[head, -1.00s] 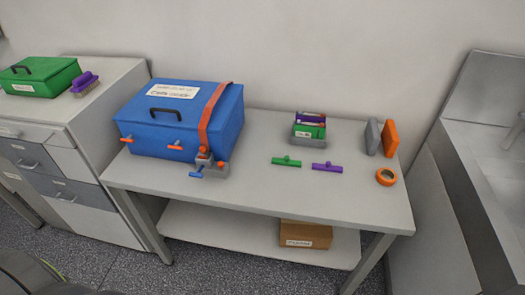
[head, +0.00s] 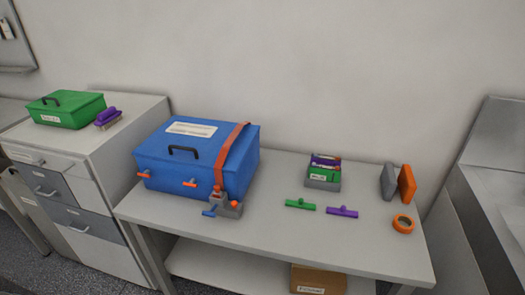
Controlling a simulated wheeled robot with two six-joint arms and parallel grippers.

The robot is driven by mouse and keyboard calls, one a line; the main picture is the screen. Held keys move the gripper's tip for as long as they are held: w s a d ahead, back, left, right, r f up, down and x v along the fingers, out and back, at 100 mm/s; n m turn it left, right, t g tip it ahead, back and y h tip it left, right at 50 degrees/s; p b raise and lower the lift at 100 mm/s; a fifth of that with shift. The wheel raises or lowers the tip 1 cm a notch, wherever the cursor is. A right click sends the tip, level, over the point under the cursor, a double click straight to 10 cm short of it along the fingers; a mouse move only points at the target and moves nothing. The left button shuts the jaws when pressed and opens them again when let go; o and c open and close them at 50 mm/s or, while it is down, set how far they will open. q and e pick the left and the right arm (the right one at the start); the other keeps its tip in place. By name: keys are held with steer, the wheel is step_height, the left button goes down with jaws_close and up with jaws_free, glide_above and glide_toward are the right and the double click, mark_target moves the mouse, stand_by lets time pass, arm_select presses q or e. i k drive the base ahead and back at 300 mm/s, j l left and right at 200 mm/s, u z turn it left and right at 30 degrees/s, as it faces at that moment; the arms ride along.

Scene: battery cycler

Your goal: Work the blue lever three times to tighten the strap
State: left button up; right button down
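A blue lever (head: 209,213) sticks out to the left from a grey ratchet block (head: 229,209) at the front right of a blue box (head: 165,172). An orange strap (head: 229,155) runs over the lid of the box and down its front to the ratchet. Whether the strap is slack or taut I cannot tell. The box is closed, with a black handle and a white label on its lid and orange latches (head: 190,183) on its front. Neither of my grippers is in view.
The box stands on a grey table (head: 270,222). To its right are a small grey holder (head: 323,183), a green piece (head: 300,204), a purple piece (head: 342,211), grey and orange slabs (head: 407,183) and an orange ring (head: 403,224). Drawers (head: 60,190) stand left, a sink right.

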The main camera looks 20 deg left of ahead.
mark_target(211, 214)
steer(key=u, duration=1.2)
